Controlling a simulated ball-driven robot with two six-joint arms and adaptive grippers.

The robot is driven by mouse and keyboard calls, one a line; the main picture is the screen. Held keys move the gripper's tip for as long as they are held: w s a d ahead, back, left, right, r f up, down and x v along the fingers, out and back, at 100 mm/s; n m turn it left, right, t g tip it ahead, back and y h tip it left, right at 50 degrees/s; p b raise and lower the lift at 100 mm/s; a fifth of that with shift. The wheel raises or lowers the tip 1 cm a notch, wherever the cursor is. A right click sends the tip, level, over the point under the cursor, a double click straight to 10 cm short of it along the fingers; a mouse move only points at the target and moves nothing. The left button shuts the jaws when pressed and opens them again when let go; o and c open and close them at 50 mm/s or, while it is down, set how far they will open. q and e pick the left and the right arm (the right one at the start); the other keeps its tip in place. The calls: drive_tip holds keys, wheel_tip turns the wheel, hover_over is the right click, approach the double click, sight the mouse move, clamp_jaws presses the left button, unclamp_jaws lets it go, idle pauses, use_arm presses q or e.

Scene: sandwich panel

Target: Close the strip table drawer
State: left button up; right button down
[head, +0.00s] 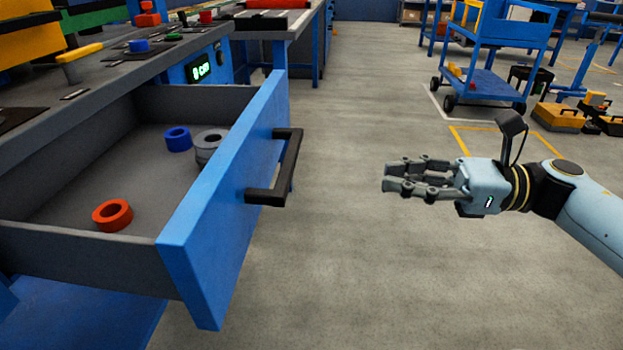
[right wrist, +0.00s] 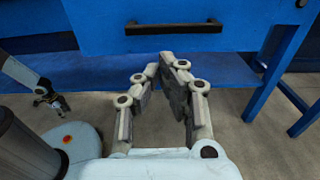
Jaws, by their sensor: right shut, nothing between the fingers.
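The strip table drawer stands open, pulled out from the table, with a blue front (head: 228,190) and grey inside walls. A black bar handle (head: 287,170) is on its front. In the right wrist view, a black handle (right wrist: 174,28) shows on a blue front (right wrist: 245,25) beyond the fingers. My right gripper (head: 388,178) is shut and empty, in the air to the right of the handle and apart from it. It also shows in the right wrist view (right wrist: 165,65). My left gripper (right wrist: 53,100) is small in the right wrist view, its fingers too small to judge.
Inside the drawer are a red ring (head: 113,215), a blue ring (head: 178,139) and grey rings (head: 208,146). The tabletop (head: 150,65) holds tools and small parts. A blue cart (head: 490,85) stands at the back right. The floor between the drawer and my right gripper is clear.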

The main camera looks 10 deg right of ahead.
use_arm(q)
drive_tip(key=shift+w+f, duration=0.1)
drive_tip(key=shift+w, duration=0.25)
use_arm(e)
drive_tip(key=x, duration=1.2)
use_arm(q)
drive_tip(key=shift+b, duration=0.3)
use_arm(e)
drive_tip(key=shift+f, duration=0.1)
